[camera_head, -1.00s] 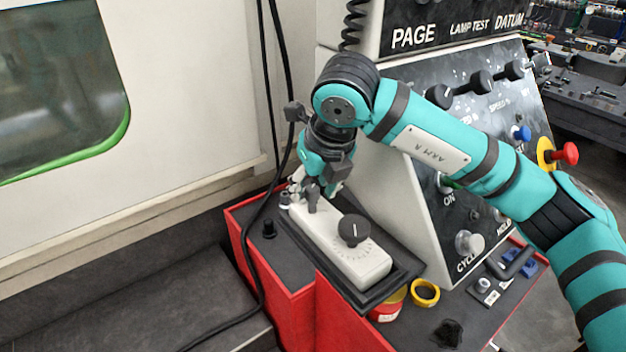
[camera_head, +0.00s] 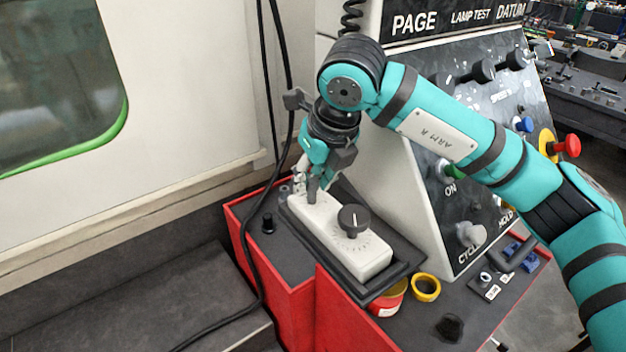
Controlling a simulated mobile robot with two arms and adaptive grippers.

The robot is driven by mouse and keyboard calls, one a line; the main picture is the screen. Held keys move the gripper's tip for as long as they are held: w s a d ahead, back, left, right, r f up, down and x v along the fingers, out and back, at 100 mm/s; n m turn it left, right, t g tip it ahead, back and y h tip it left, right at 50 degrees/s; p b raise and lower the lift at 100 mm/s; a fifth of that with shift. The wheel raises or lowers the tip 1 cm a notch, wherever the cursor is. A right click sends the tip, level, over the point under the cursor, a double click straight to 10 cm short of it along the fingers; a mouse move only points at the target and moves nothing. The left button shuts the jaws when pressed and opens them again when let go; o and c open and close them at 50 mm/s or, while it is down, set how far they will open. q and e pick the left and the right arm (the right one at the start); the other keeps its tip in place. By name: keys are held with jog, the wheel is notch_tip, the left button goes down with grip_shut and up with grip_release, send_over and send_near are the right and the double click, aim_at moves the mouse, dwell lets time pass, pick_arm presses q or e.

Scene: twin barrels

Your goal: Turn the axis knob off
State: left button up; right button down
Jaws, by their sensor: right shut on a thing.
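A white handheld box (camera_head: 366,262) lies in a dark tray on the red cabinet. A large dark knob (camera_head: 354,221) with a white pointer line and a printed dial sits on its near half and stands free. My right gripper (camera_head: 312,192) points down at the box's far end, shut on a small dark knob there, which I take for the axis knob. The fingers and wrist hide most of that knob, so its pointer and labels cannot be read. My left gripper is not in view.
The sloped control panel (camera_head: 425,210) with knobs and buttons stands close on the right. A red emergency button (camera_head: 567,145) sticks out there. A black cable (camera_head: 266,90) hangs left of my gripper. Yellow and red tape rolls (camera_head: 426,288) lie in front.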

jog(key=n+b, duration=0.1)
jog(key=n+y+b, duration=0.1)
jog(key=b, duration=0.1)
jog(key=shift+w+f, duration=0.1)
jog(key=shift+f, duration=0.15)
jog(key=shift+r+n+g+b, duration=0.1)
jog(key=shift+n+g+b, duration=0.5)
jog(key=shift+n, duration=0.5)
jog(key=shift+d+r+n+y+b, duration=0.1)
jog(key=shift+n+y+b, duration=0.35)
jog(key=shift+n, duration=0.45)
jog(key=shift+r+n+g+y, duration=0.15)
jog(key=shift+n+g, duration=0.3)
jog(key=shift+n, duration=0.45)
jog(key=shift+f+n+g+y, duration=0.1)
jog(key=shift+n+g, duration=0.35)
jog(key=shift+n, duration=0.45)
jog(key=c, duration=1.1)
grip_release()
